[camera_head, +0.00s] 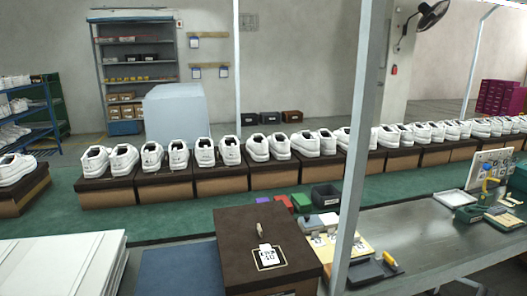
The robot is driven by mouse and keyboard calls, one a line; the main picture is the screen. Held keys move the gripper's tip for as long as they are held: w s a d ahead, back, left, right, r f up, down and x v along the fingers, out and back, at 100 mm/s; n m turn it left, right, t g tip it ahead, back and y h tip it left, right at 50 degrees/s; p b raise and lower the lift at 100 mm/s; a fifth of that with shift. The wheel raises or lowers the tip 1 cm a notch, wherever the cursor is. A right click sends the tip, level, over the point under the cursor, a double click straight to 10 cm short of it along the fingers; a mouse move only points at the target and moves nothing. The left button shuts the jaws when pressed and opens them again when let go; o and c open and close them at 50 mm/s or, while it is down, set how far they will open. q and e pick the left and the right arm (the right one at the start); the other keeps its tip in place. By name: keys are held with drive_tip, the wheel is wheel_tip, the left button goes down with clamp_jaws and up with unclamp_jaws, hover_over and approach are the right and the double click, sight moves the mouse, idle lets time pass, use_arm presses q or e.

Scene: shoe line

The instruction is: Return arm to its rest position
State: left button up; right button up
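Neither of my arms nor grippers can be made out in the head view. A closed dark brown shoebox (237,232) with a white tag (268,257) on its lid stands in the near middle. Behind it, pairs of white shoes (269,147) sit on a long row of brown boxes (273,176) along a green conveyor (150,222).
A grey metal workbench (430,240) with tools and small boxes fills the right side. A grey post (353,150) rises at its near left corner. White flat panels (60,265) lie at lower left. Shelves (135,65) stand at the back wall.

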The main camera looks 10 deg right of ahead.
drive_tip(key=s+d+f+m+g+h, duration=0.25)
drive_tip(key=s+d+f+h, duration=0.2)
drive_tip(key=s+d, duration=0.5)
drive_tip(key=s+d+f+m+g+h, duration=0.25)
drive_tip(key=s+d+f+h, duration=0.2)
drive_tip(key=s+d, duration=0.45)
drive_tip(key=s+d+f+m+g+h, duration=0.1)
drive_tip(key=s+d+f+m+g, duration=0.15)
drive_tip(key=s, duration=0.75)
drive_tip(key=s+d+f+m+g+h, duration=0.15)
drive_tip(key=s+g, duration=0.25)
drive_tip(key=s, duration=0.6)
drive_tip(key=s+a+f+m+y, duration=0.1)
drive_tip(key=s+a+f+y, duration=0.1)
drive_tip(key=a+f, duration=1.1)
drive_tip(key=s+a+f+m+y, duration=0.1)
drive_tip(key=s+a+f+y, duration=0.15)
drive_tip(key=a+f, duration=1.05)
drive_tip(key=a+f+m+y+p, duration=0.1)
drive_tip(key=a+y, duration=0.3)
drive_tip(key=a, duration=2.6)
drive_tip(key=shift+w+a+f+g+p, duration=0.2)
drive_tip(key=shift+a+f+g+p, duration=0.2)
drive_tip(key=shift+p, duration=0.2)
